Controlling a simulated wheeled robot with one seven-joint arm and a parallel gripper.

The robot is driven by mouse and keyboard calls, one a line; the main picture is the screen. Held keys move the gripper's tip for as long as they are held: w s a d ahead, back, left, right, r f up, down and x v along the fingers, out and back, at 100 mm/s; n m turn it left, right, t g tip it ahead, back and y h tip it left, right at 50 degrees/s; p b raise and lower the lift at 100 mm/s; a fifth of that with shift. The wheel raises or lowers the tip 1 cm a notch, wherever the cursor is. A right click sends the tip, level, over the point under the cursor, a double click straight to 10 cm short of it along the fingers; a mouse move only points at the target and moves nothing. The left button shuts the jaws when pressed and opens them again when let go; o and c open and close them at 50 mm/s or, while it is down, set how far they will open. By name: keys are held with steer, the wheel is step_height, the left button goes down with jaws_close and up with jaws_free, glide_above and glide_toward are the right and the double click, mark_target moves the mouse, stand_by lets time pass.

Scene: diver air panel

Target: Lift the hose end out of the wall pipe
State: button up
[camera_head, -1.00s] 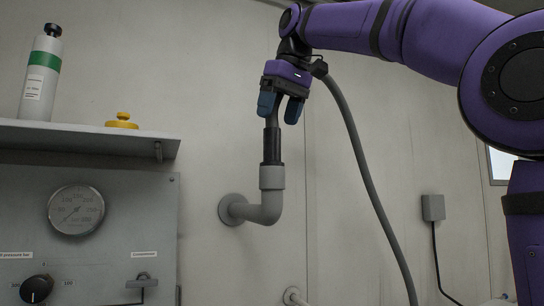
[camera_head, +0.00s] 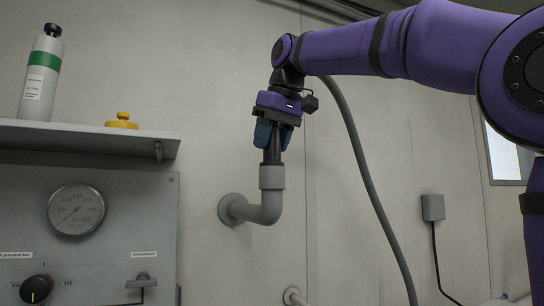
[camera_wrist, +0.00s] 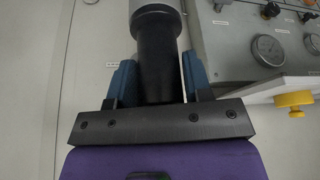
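The hose end, a black sleeve (camera_head: 272,155), stands upright in the grey wall pipe's upward-facing socket. The wall pipe (camera_head: 264,210) is an elbow coming out of a round wall flange. My gripper (camera_head: 273,137) points down from above, with its blue fingers on either side of the sleeve's upper part. In the wrist view the black hose end (camera_wrist: 157,65) lies between the two fingers (camera_wrist: 160,78), with the pipe's grey collar (camera_wrist: 155,9) beyond the tips. The fingers are at or very near the sleeve's sides; whether they press on it is unclear.
A grey hose (camera_head: 362,165) hangs down to the right of my gripper. A shelf (camera_head: 85,137) at left holds a green-banded bottle (camera_head: 42,78) and a yellow knob-like part (camera_head: 122,121). Below is a panel with a gauge (camera_head: 76,210). The wall around the pipe is mostly clear.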

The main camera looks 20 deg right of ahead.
steer(key=c, duration=0.6)
steer(key=shift+r, duration=0.15)
steer(key=shift+r, duration=4.85)
